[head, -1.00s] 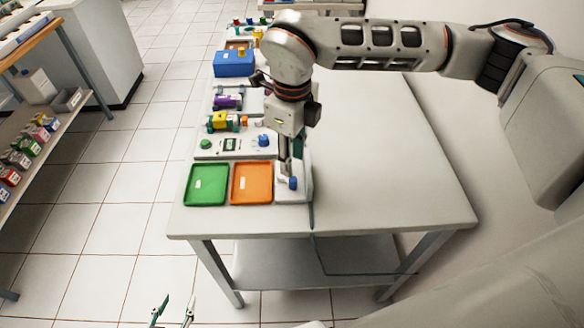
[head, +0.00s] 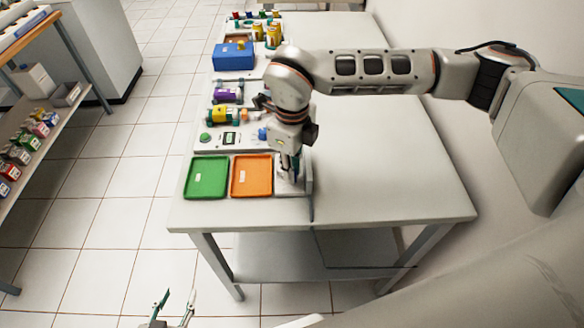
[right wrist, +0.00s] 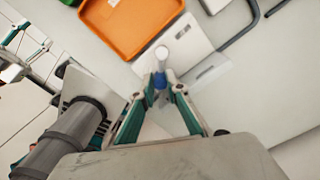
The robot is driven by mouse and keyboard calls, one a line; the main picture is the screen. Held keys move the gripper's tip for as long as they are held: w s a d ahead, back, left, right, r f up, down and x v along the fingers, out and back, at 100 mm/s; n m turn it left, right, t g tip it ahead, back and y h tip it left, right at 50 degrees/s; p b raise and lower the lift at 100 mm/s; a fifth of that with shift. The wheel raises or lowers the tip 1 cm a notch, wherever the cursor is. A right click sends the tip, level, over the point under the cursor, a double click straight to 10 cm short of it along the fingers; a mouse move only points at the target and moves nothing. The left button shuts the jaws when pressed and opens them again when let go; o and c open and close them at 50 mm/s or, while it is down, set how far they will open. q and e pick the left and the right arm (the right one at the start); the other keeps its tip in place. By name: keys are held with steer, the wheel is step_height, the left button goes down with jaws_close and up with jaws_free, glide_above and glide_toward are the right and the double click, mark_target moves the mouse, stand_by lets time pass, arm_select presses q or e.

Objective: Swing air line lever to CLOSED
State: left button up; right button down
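The air line lever has a blue handle (right wrist: 160,80) and a round white end (right wrist: 162,53) on a white plate (right wrist: 193,42) in the right wrist view. My right gripper (right wrist: 162,92) has its fingers drawn close together, one on each side of the blue handle. They appear shut on it. In the head view the right gripper (head: 291,174) is low over the plate beside the orange tray and hides the lever. My left gripper (head: 174,306) is open and empty at the bottom edge, in front of the table and away from the lever.
An orange tray (head: 252,186) and a green tray (head: 206,190) lie left of the lever plate. A control panel with a blue knob (head: 262,134) and a blue box (head: 234,57) stand behind. The table's right part (head: 390,170) is clear.

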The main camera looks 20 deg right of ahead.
steer(key=shift+w+d, duration=0.1)
steer(key=shift+w+d+r+n, duration=0.1)
steer(key=shift+d+n, duration=0.05)
steer(key=shift+n, duration=0.65)
steer(key=shift+w+d+n+p, duration=0.15)
steer(key=shift+n+p, duration=0.05)
steer(key=shift+n, duration=0.35)
steer(key=shift+w+d+n+p, duration=0.15)
steer(key=shift+n+p, duration=0.05)
steer(key=shift+n, duration=0.35)
steer(key=shift+w+d+n+p, duration=0.2)
steer(key=shift+w+n, duration=0.15)
steer(key=shift+n, duration=0.85)
steer(key=shift+w+d+n+p, duration=0.15)
steer(key=shift+w+n, duration=0.15)
steer(key=shift+n, duration=0.9)
steer(key=c, duration=2)
jaws_free()
